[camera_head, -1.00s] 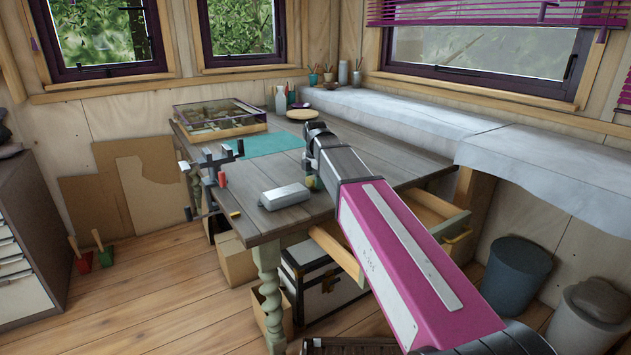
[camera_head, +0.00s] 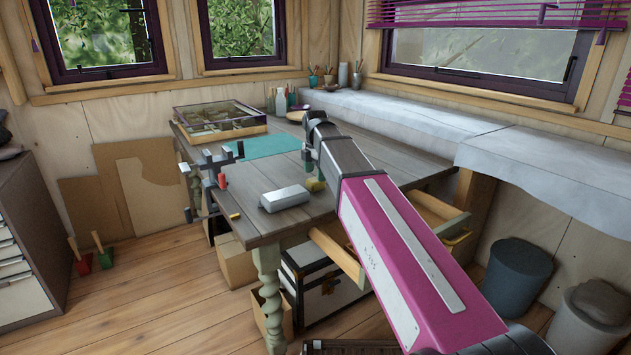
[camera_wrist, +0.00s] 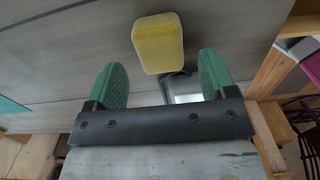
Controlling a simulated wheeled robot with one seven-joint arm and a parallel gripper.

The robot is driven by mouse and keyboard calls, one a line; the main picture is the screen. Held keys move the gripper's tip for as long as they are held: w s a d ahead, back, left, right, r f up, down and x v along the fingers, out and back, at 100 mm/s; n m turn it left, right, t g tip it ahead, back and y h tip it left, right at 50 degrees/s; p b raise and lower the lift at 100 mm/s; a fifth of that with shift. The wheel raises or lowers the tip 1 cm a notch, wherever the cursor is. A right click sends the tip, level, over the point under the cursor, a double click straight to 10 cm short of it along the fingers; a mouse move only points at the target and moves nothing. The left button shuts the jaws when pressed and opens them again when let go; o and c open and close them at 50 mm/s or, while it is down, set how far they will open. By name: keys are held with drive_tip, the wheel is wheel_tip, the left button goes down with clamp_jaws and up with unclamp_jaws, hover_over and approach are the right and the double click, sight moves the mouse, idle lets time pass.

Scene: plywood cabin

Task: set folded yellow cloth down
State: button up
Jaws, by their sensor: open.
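The folded yellow cloth (camera_wrist: 158,42) shows as a thick rounded block in the wrist view, lying on the grey wooden tabletop (camera_wrist: 60,62). In the head view only a small part of the cloth (camera_head: 315,185) shows, low beside my arm. My gripper (camera_wrist: 162,72) has its two green fingers spread wide. The cloth lies ahead of the fingertips, about midway between them, and neither finger touches it. In the head view my gripper (camera_head: 308,163) is partly hidden by my arm, just above the table's right part.
A pale grey block (camera_head: 285,198) lies left of the cloth near the table's front edge. A dark clamp-like stand (camera_head: 220,165) is at the left edge. A teal mat (camera_head: 262,146) and a glass-topped case (camera_head: 220,118) lie farther back. An open drawer (camera_head: 440,215) sticks out at right.

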sight(315, 179)
wheel_tip(315, 179, up, 8)
idle(0.4)
drive_tip(key=shift+f, duration=0.1)
